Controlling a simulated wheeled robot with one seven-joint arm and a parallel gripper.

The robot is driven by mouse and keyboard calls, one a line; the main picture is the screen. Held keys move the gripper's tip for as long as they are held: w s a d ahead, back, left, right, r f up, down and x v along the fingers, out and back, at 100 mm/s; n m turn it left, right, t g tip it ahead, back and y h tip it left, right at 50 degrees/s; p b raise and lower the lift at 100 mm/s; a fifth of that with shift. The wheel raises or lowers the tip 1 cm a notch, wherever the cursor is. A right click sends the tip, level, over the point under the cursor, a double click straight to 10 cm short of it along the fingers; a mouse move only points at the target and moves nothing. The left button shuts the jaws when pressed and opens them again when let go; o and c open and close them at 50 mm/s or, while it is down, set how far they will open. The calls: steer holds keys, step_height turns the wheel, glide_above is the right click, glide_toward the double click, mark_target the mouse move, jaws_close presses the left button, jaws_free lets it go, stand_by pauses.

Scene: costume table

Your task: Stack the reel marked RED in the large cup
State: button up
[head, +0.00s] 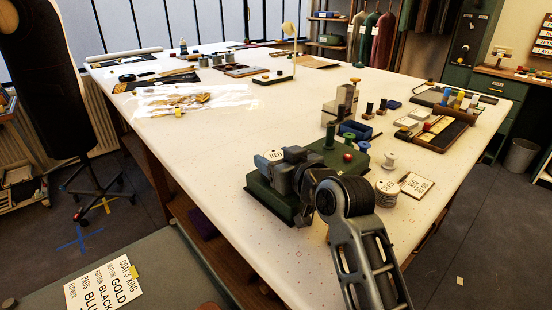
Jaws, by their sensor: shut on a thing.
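A white round label reading RED (273,156) shows at the left end of my gripper (288,172). My gripper is shut on the reel with this label, and its jaws and my arm hide most of the reel. It is over a dark green block (263,203) near the table's front left edge. I cannot tell whether the reel touches anything below it. I cannot make out the large cup; my gripper and arm cover part of the green block and the area behind it.
A pale labelled cylinder (387,193) and a card (416,184) are at right.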

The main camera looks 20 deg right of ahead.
steer(key=shift+f, duration=0.25)
steer(key=o, duration=1.1)
steer(key=shift+c, duration=0.2)
steer(key=shift+r, duration=0.3)
steer(key=shift+s+d, duration=0.1)
steer(key=shift+s, duration=0.25)
steer(key=v, duration=1.1)
steer(key=shift+b, duration=0.4)
steer(key=shift+s, duration=0.1)
